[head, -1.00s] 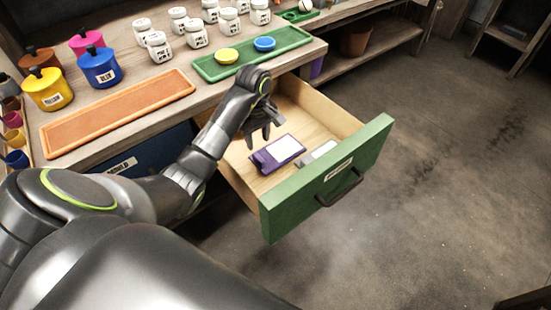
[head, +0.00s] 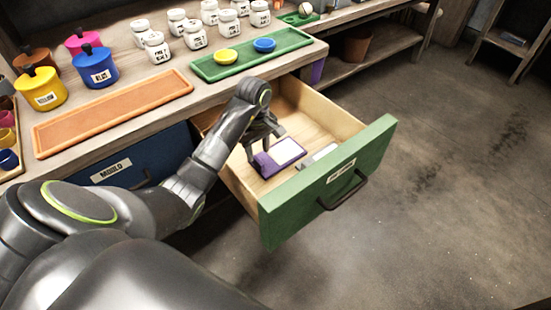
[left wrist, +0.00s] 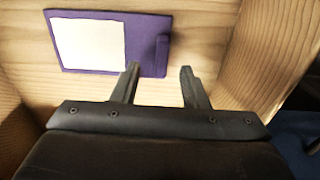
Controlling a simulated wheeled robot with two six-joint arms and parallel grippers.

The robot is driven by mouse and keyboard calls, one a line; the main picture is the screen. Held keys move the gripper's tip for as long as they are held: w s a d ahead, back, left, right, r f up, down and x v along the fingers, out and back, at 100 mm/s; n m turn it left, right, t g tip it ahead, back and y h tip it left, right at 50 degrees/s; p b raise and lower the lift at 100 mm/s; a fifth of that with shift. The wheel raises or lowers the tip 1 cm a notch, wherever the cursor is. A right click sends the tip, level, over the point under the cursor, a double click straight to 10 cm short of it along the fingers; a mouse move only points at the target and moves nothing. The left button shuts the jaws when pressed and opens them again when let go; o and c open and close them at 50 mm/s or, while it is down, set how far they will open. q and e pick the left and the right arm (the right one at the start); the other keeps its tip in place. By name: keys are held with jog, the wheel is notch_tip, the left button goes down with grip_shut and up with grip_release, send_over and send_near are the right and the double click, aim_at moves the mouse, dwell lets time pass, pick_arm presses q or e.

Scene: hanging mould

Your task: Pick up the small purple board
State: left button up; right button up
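The small purple board (head: 265,164) lies flat in the open green-fronted drawer (head: 330,190), with a white sheet or panel on its face. It also shows in the left wrist view (left wrist: 145,25), with a raised purple strip at its right end. My left gripper (head: 267,156) is inside the drawer, over the board's near-left end. In the left wrist view its two fingers (left wrist: 158,82) are apart with nothing between them. The fingertips point at the board's strip end, the left one overlapping the board's lower edge. Whether they touch it cannot be told. My right gripper is not in view.
A pale grey object (head: 318,155) lies beside the board, near the drawer front. The drawer's wooden walls surround the gripper. Above, the bench holds an orange tray (head: 115,112), a green tray (head: 252,54) with two small bowls, white jars and coloured pots.

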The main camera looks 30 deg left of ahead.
aim_at(258, 160)
pick_arm(q)
jog(key=shift+s+f+b, duration=0.1)
jog(key=shift+f+b, duration=0.25)
jog(key=shift+f, duration=2.2)
grip_shut()
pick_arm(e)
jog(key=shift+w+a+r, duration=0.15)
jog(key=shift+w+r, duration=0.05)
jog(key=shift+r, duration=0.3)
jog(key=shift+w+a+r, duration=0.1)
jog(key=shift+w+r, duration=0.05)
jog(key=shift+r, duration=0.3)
